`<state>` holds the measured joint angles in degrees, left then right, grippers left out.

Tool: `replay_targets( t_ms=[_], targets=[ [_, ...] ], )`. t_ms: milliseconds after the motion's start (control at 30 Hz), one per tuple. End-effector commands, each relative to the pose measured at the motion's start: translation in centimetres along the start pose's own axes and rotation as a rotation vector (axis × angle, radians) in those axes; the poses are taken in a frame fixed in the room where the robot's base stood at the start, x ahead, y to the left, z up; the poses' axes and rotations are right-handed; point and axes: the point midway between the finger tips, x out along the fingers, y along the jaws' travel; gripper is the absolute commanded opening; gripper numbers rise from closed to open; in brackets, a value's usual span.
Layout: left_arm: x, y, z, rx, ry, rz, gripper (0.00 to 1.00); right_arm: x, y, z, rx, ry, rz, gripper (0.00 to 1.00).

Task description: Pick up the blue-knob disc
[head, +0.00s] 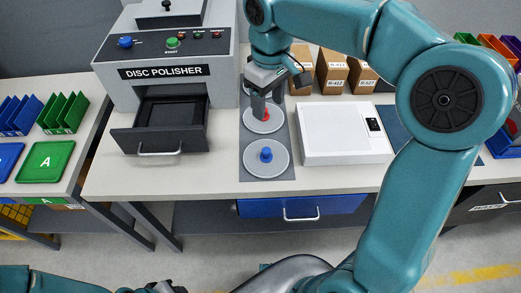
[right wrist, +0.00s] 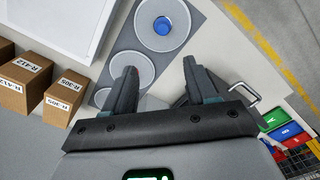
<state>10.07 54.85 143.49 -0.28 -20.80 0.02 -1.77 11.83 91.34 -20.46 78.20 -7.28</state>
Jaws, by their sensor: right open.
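The blue-knob disc (head: 252,166) is a light grey round plate with a blue knob, lying nearest the table's front edge on a grey mat (head: 283,178). It also shows at the top of the right wrist view (right wrist: 146,38). My right gripper (head: 262,110) is open and empty, over the red-knob disc (head: 272,126), behind the blue-knob disc. In the right wrist view its two fingers (right wrist: 160,78) are spread apart; one hides part of the middle disc. My left arm shows at the bottom left of the head view; its jaws are not clear.
The disc polisher (head: 215,65) stands left with its drawer (head: 160,138) pulled out. A white box (head: 345,135) lies right of the mat. Cardboard boxes (head: 332,72) stand behind it. A green tray (head: 45,162) lies on the left table. A blue drawer (head: 300,207) is below.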

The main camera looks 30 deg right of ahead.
Motion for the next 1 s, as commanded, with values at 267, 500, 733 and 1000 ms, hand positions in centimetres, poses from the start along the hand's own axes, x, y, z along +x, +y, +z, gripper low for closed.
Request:
replay_targets(
  t_ms=[267,500,733,1000],
  targets=[
    [0.6,-0.2,0.0,0.000,-0.001,0.000,0.23,5.9,-0.2,0.8,-0.001,-0.008,-0.001,0.57],
    [0.7,-0.2,0.0,0.000,-0.001,0.000,0.23,10.1,-0.3,0.7,0.000,-0.004,0.000,0.57],
    [0.5,-0.2,0.0,0.000,-0.001,0.000,0.23,12.1,-0.6,0.6,-0.001,-0.005,-0.001,0.57],
    [0.3,-0.1,0.0,0.000,-0.001,0.000,0.23,15.8,-0.9,0.3,0.000,-0.003,0.000,0.57]
  ],
)
